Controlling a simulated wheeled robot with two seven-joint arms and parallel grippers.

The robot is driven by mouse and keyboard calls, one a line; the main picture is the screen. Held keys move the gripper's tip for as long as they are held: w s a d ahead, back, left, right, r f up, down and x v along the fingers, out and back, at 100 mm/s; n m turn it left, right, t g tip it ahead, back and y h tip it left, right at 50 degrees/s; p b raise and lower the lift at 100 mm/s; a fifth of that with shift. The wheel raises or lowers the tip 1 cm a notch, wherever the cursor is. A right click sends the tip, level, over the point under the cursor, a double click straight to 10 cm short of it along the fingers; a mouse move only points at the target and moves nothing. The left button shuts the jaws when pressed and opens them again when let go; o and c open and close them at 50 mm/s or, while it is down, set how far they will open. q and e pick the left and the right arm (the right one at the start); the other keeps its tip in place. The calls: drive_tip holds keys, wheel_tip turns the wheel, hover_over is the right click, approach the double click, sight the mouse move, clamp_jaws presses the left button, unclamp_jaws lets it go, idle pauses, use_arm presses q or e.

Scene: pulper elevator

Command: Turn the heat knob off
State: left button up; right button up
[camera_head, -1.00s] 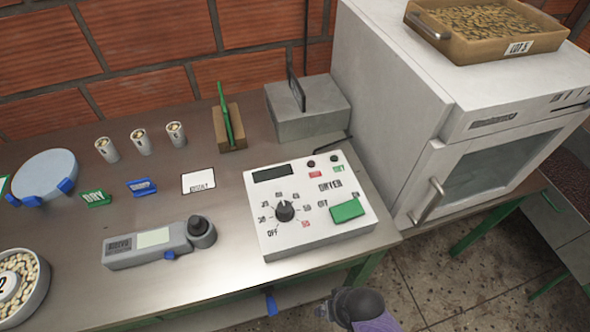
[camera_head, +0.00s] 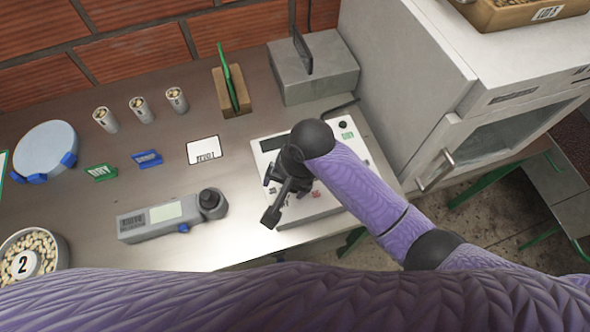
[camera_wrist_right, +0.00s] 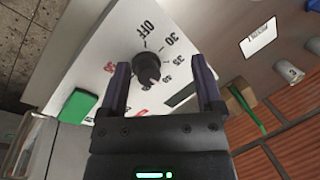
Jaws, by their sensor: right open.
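The heat knob (camera_wrist_right: 147,68) is a round black dial on the white dryer control box (camera_head: 310,208). In the right wrist view, OFF and several numbers ring it. I cannot tell exactly where its pointer is. My right gripper (camera_wrist_right: 158,63) is open, and the knob shows between its two fingers, nearer the left finger. I see no clear contact. In the head view, my right gripper (camera_head: 272,198) is over the box's left part and hides the knob. My left gripper is not in view.
A green button (camera_wrist_right: 78,105) is on the same box. A grey meter (camera_head: 172,215) lies left of it, with a white card (camera_head: 204,150) behind. A grey block (camera_head: 315,70) stands at the back, and the white oven (camera_head: 405,75) stands close on the right.

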drive_tip(key=w+d+r+m+h, duration=0.2)
drive_tip(key=w+r+m+h, duration=0.1)
drive_tip(key=w+r+m, duration=0.15)
drive_tip(key=shift+n+g, duration=0.25)
drive_tip(key=shift+g, duration=0.05)
drive_tip(key=f+b, duration=0.2)
drive_tip(key=f, duration=0.6)
drive_tip(key=shift+s+f+b, duration=0.1)
drive_tip(key=shift+s+b, duration=0.1)
drive_tip(key=shift+b, duration=0.15)
drive_tip(key=shift+f, duration=0.5)
